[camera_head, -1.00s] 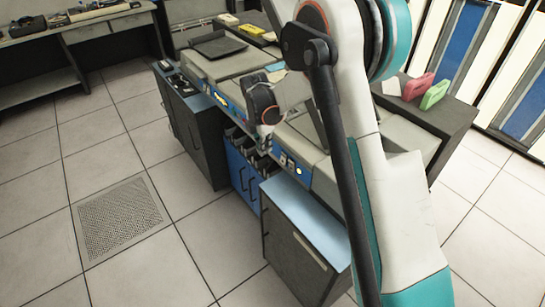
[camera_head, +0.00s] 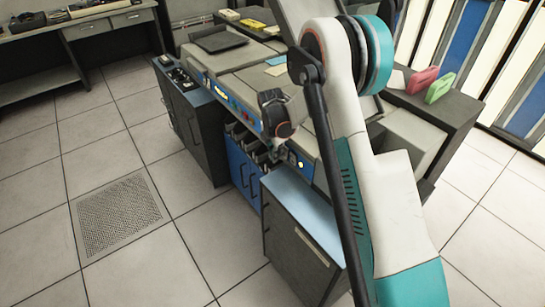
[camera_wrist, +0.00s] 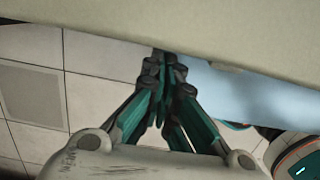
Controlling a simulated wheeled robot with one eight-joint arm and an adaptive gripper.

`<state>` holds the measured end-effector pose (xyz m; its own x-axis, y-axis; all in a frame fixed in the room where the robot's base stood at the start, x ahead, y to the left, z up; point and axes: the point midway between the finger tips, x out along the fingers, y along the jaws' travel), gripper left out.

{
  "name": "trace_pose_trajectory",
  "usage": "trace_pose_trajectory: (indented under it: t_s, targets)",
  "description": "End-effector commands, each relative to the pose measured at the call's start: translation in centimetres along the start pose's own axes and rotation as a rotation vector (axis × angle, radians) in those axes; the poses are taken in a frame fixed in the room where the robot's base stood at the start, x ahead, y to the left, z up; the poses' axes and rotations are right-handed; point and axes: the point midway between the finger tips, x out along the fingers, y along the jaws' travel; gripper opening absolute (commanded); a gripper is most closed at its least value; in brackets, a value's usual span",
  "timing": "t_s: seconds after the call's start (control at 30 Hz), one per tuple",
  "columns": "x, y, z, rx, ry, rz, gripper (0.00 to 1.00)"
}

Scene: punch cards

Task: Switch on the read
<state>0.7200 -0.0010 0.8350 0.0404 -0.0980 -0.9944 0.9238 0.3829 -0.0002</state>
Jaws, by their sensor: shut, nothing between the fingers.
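The card machine (camera_head: 245,68) is a long grey unit with a blue control strip (camera_head: 222,93) along its front edge. The strip carries small coloured buttons or lights, and a pale yellow one (camera_head: 301,165) shows at its near end. Labels are too small to read, so I cannot tell which control is the read switch. My gripper (camera_head: 272,156) is at the machine's front edge, beside the near end of the strip, and hides part of it. In the wrist view my gripper (camera_wrist: 165,62) is shut and empty, its fingertips close under a beige surface (camera_wrist: 230,35). Contact cannot be told.
A low cabinet with a light-blue top (camera_head: 305,208) stands just below the gripper. Blue card bins (camera_head: 243,165) and a dark cabinet (camera_head: 190,125) are to its left. Pink (camera_head: 424,80) and green (camera_head: 440,88) objects stand on the right. The tiled floor at left is open.

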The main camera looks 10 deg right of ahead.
Motion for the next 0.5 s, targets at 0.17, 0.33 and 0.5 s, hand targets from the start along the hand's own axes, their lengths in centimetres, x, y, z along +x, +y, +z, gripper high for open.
trace_pose_trajectory:
  t_s: [0.17, 0.33, 0.5]
  targets:
    - [-0.02, -0.01, 0.07, 0.000, 0.000, 0.000, 0.00]
    - [0.06, 0.00, 0.05, 0.000, -0.008, 0.000, 0.00]
    - [0.79, 0.00, 0.44, -0.002, -0.112, -0.001, 0.00]
